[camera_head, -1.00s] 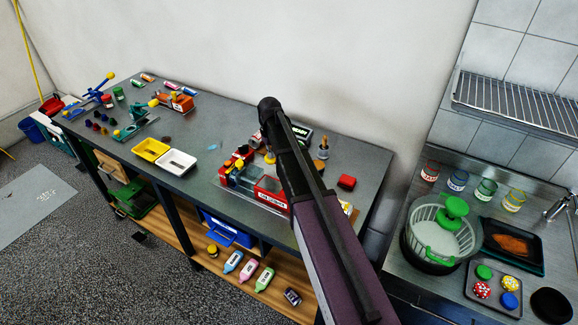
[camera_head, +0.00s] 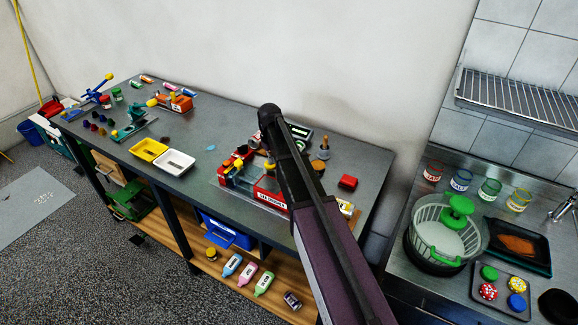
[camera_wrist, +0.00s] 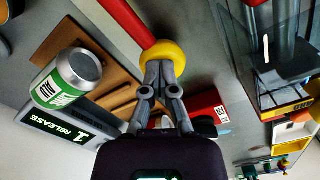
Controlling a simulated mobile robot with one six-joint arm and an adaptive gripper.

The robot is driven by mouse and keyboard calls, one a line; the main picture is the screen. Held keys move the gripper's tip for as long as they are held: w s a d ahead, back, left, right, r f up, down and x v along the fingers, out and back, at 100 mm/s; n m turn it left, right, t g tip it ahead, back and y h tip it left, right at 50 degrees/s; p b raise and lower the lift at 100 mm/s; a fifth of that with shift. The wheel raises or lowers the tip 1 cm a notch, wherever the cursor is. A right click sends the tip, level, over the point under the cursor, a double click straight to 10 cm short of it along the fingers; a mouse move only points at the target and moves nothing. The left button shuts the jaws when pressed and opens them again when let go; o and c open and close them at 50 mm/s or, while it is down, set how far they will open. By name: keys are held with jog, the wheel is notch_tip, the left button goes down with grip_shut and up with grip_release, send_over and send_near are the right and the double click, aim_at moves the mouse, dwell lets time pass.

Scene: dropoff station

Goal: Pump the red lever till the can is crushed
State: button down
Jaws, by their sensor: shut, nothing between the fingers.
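The red lever (camera_wrist: 125,20) ends in a yellow ball knob (camera_wrist: 166,52) in the wrist view. My gripper (camera_wrist: 159,70) is shut and empty, its fingertips right at the knob; I cannot tell if they touch it. A green and white can (camera_wrist: 68,80) with a silver top shows at left, near a dark display reading "1 RELEASE" (camera_wrist: 65,130). The crusher's clear chamber (camera_wrist: 285,70) is at upper right. In the head view, the red can crusher (camera_head: 270,197) stands on the dark bench, partly behind my arm, which hides my gripper there.
Yellow (camera_head: 148,149) and white (camera_head: 174,161) trays lie left of the crusher. A red block (camera_head: 348,181) lies to its right. Other tools fill the bench's left end. A sink counter with a green-handled basket (camera_head: 447,228) is at right.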

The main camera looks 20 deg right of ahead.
notch_tip(320, 180, up, 8)
jog(key=p, duration=0.8)
jog(key=shift+s+d+p, duration=0.35)
jog(key=shift+d+p, duration=0.05)
jog(key=shift+f+b, duration=0.4)
jog(key=shift+b, duration=0.1)
jog(key=shift+a+f+b, duration=0.15)
jog(key=shift+f+b, duration=0.4)
jog(key=shift+b, duration=0.1)
jog(key=shift+r+p, duration=1)
jog(key=shift+p, duration=0.1)
jog(key=shift+r+p, duration=2)
